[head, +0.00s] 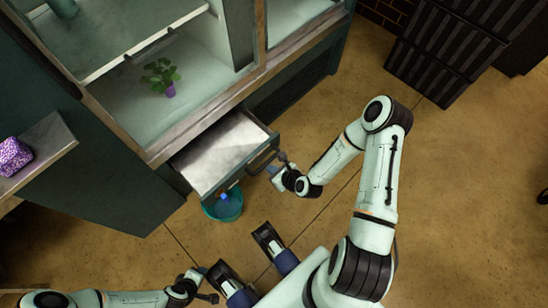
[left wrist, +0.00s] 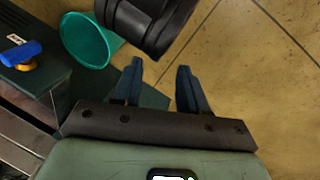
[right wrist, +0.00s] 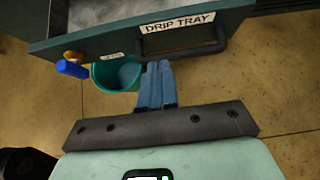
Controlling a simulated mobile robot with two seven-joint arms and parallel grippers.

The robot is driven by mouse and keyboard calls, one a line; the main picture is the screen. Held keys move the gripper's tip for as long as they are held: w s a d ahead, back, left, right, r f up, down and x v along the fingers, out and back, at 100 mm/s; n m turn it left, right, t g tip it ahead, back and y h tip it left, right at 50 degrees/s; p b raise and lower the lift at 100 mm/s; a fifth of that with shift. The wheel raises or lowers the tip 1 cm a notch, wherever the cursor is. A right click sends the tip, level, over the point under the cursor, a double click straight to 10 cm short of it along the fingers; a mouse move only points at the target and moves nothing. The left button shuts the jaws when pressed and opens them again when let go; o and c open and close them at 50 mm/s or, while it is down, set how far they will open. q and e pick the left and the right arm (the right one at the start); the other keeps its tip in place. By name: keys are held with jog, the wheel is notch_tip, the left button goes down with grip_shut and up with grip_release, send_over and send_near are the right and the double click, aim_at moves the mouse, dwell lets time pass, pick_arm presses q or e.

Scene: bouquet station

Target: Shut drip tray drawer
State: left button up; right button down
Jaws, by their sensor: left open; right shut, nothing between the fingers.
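The drip tray drawer (head: 218,150) stands pulled out from the cabinet, its pale inside showing in the head view. Its dark front with the "DRIP TRAY" label (right wrist: 178,23) and black bar handle (right wrist: 205,46) show in the right wrist view. My right gripper (head: 273,170) is in front of the drawer front by the handle. In the right wrist view its blue fingers (right wrist: 157,66) are together and empty, their tips close to the handle; contact cannot be told. My left gripper (head: 207,284) is low in the head view, open and empty (left wrist: 158,75), away from the drawer.
A teal bucket (head: 226,208) stands on the floor below the drawer front. A blue-handled tap (right wrist: 72,67) juts out over it. A potted plant (head: 161,77) stands in the cabinet above. A purple block (head: 14,157) lies on a side shelf.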

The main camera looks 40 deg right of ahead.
aim_at(253, 158)
jog(key=b+x, duration=0.1)
jog(key=x, duration=0.5)
jog(key=shift+a+r+b, duration=0.1)
jog(key=shift+b, duration=0.25)
jog(key=shift+w+r, duration=0.15)
jog(key=shift+w, duration=0.95)
pick_arm(q)
jog(key=shift+t+y, duration=0.3)
jog(key=shift+t, duration=0.1)
jog(key=shift+w+a+f+b, duration=0.15)
jog(key=shift+w+a+f, duration=0.35)
jog(key=shift+w+f, duration=0.3)
jog(key=shift+w+a+f+b, duration=0.15)
jog(key=shift+w+a+f, duration=0.35)
jog(key=shift+w+f, duration=0.3)
pick_arm(e)
jog(key=shift+w+a, duration=0.1)
jog(key=shift+w, duration=0.45)
pick_arm(q)
jog(key=shift+s+f, duration=0.1)
jog(key=shift+s, duration=0.05)
